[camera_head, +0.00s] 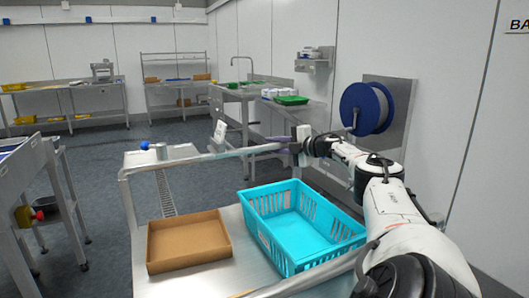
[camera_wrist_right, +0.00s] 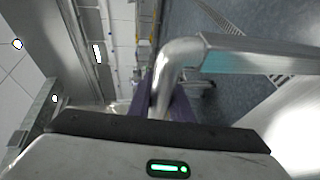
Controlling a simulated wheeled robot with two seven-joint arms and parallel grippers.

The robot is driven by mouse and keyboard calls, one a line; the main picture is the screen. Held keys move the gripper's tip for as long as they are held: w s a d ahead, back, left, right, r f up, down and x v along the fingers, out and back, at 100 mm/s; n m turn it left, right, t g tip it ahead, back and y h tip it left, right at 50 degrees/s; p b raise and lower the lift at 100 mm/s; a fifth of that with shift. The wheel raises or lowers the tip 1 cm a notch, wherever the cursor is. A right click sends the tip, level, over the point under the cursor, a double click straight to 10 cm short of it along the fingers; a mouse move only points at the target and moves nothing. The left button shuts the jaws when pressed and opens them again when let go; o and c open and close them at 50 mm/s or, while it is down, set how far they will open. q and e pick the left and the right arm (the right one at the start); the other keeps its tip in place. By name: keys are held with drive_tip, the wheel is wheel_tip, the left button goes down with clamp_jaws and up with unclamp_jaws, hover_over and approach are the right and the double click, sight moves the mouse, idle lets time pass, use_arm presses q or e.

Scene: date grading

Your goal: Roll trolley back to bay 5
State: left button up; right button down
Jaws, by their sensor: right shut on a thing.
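The steel trolley (camera_head: 240,240) is right in front of me in the head view. Its tubular push handle (camera_head: 205,158) runs across its far end. My right gripper (camera_head: 292,148) is shut on the handle near its right corner. In the right wrist view the bent handle tube (camera_wrist_right: 178,58) passes between the purple fingers (camera_wrist_right: 161,100). An empty turquoise crate (camera_head: 262,232) and an empty brown tray (camera_head: 188,241) sit on the trolley top. A sign reading "BA" (camera_head: 517,26) is cut off at the right edge, so no bay number shows. My left gripper is not in view.
A steel table (camera_head: 22,168) with a red-knobbed fitting stands close at left. A small steel unit with a blue knob (camera_head: 160,146) is beyond the handle. A blue hose reel (camera_head: 364,108) hangs on the right wall.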

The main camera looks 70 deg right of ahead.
drive_tip(key=shift+s+d, duration=0.25)
drive_tip(key=shift+d, duration=0.05)
drive_tip(key=shift+r, duration=0.1)
drive_tip(key=c, duration=1.6)
unclamp_jaws()
drive_tip(key=shift+w+a, duration=0.1)
